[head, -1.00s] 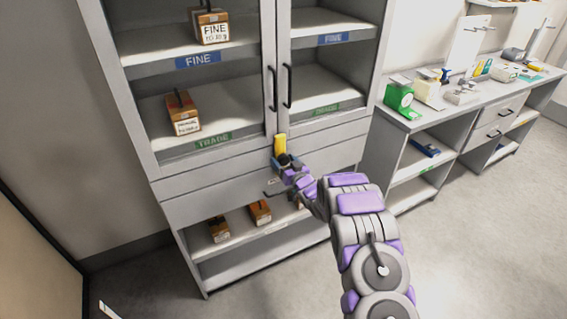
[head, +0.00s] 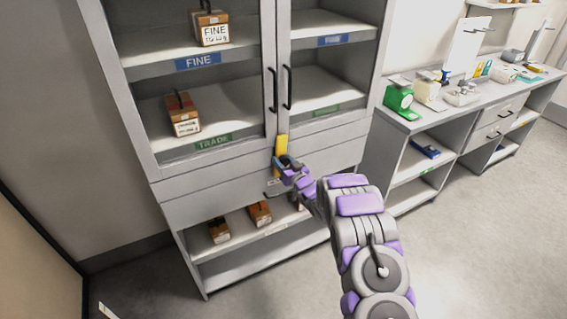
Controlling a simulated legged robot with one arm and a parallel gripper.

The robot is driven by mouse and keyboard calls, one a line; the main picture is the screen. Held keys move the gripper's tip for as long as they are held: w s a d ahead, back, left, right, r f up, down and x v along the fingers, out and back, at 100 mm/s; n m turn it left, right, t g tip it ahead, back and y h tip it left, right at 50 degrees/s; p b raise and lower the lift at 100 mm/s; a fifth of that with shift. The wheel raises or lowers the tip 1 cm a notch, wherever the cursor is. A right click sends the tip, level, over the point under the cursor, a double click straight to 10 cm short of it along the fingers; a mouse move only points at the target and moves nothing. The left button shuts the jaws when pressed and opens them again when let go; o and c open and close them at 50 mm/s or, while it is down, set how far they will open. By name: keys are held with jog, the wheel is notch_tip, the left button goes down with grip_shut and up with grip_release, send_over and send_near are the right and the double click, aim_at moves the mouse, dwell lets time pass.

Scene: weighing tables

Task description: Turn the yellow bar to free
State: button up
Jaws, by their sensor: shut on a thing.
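The yellow bar (head: 281,145) stands upright, tilted very slightly, on the cabinet front just below where the two glass doors meet. My gripper (head: 283,162) is at its lower end and shut on it. The fingers and wrist hide the bar's lower part and its pivot. The tall grey cabinet (head: 163,188) has both doors closed, with a dark handle on the left door (head: 272,90) and another on the right door (head: 287,87).
Small brown boxes (head: 260,213) stand on the open lower shelf. The floor at right is clear.

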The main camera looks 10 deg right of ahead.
jog(key=shift+f, duration=0.1)
grip_shut()
